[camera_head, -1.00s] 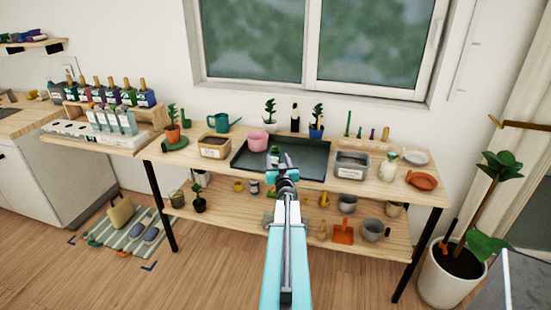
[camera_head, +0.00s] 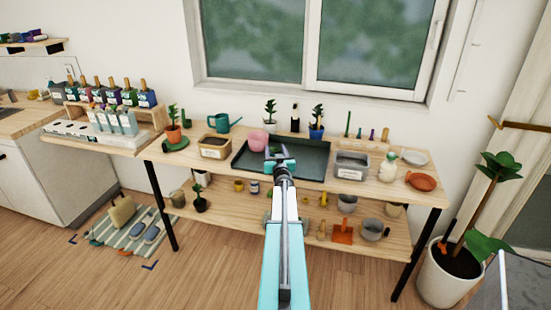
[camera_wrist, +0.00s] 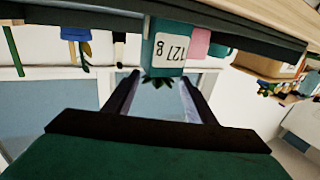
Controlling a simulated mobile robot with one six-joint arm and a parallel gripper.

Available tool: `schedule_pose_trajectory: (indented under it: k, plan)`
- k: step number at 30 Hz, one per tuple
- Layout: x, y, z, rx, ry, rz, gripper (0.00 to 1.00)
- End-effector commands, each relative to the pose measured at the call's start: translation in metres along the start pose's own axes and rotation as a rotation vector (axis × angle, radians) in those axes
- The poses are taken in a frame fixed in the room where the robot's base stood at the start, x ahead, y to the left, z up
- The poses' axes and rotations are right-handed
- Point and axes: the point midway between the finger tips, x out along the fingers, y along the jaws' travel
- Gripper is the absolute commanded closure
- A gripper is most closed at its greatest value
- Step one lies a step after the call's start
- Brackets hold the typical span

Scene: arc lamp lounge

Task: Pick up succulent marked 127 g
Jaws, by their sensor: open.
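The succulent marked 127 g is a teal pot (camera_wrist: 166,52) with a white label, at the top middle of the wrist view. That view is upside down, so its dark green leaves (camera_wrist: 158,80) point downward. My gripper (camera_wrist: 159,77) is open, with one dark finger on each side of the leaves and the pot just beyond the tips. I cannot tell if it touches. In the head view my gripper (camera_head: 281,159) is over the dark tray (camera_head: 313,158) on the bench and mostly hides the succulent.
A pink pot (camera_head: 258,140) stands close by at the left on the tray. A blue pot with a plant (camera_head: 316,131) is behind to the right. Labelled bins, the brown-filled one (camera_head: 214,147) and the grey one (camera_head: 351,165), flank the tray. A window is behind.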

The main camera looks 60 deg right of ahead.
Motion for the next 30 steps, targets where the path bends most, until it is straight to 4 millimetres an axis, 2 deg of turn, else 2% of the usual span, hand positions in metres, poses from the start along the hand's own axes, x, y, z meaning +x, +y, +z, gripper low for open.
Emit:
schedule_pose_trajectory:
  k: [17, 30]
  plan:
    - [0.006, 0.001, 0.0, 0.0, 0.0, 0.0, 0.49]
    - [0.038, 0.004, -0.001, -0.001, 0.0, 0.0, 0.49]
